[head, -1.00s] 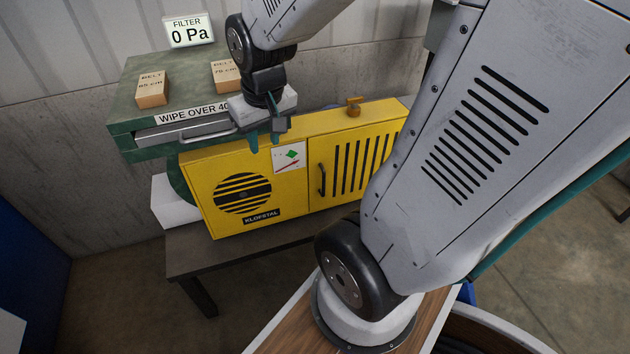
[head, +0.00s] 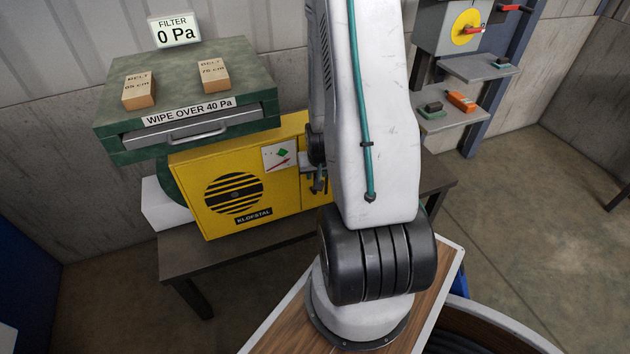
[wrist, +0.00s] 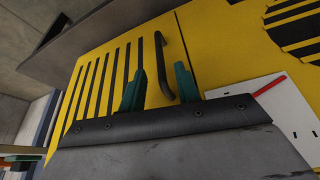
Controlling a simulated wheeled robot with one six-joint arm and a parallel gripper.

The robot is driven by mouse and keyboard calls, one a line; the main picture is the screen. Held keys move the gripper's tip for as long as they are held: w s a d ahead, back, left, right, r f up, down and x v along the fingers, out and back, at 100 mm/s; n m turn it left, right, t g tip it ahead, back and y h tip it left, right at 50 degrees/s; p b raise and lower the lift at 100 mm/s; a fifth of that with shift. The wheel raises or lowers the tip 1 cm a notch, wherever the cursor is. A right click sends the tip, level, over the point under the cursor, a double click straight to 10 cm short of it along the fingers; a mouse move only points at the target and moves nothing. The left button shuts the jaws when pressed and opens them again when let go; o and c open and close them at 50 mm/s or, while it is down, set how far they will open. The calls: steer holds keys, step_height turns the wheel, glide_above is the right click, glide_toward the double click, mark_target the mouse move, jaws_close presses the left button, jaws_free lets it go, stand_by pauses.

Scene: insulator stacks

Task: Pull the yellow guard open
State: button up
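The yellow guard door (wrist: 119,45) has black slots and a curved black handle (wrist: 159,48), seen close in the wrist view. In the head view my arm hides most of this door and its handle, to the right of the yellow fan panel (head: 212,172). My gripper (wrist: 160,68) is open, with one green finger on each side of the handle. The handle runs between the fingers, and I cannot tell whether either finger touches it. In the head view my gripper (head: 318,182) is partly hidden by my arm, in front of the yellow front.
A green cabinet (head: 115,130) with a drawer (head: 190,131) and two belt boxes stands behind at the left. The yellow housing rests on a dark bench (head: 215,255). Shelves (head: 478,68) stand at the back right. Open floor lies right of the bench.

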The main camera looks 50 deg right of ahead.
mark_target(315, 192)
steer(key=x, duration=0.6)
steer(key=shift+w+d+f, duration=0.15)
steer(key=shift+f, duration=0.15)
jaws_close()
